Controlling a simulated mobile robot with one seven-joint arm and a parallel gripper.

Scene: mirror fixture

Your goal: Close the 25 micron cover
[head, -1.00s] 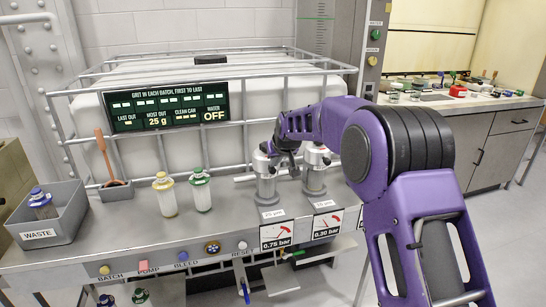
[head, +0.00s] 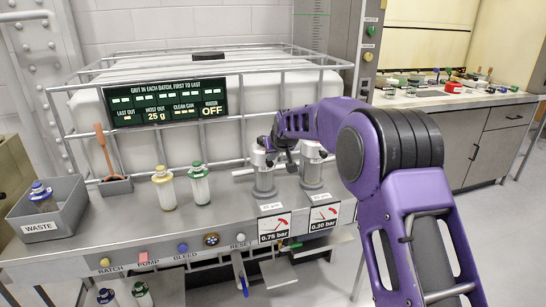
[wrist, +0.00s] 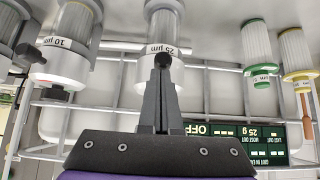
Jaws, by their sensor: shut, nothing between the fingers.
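The 25 micron filter housing (head: 264,178) is the left of two grey-white upright cylinders on the steel bench, above the 0.75 bar gauge. In the wrist view, which is upside down, its white collar (wrist: 152,72) reads 25 µm. A black knob (wrist: 163,60) shows in front of that collar, at my fingertips. My gripper (wrist: 162,70) is shut and empty, its tips at or very near the knob; contact cannot be told. In the head view my gripper (head: 283,150) is beside the housing's top and partly hides it. Whether the cover is fully seated cannot be told.
The 10 micron housing (head: 311,170) stands close on the right. A yellow-capped cartridge (head: 165,188) and a green-capped one (head: 199,185) stand to the left, then a grey waste bin (head: 68,207). A white tank in a pipe cage (head: 250,161) is behind.

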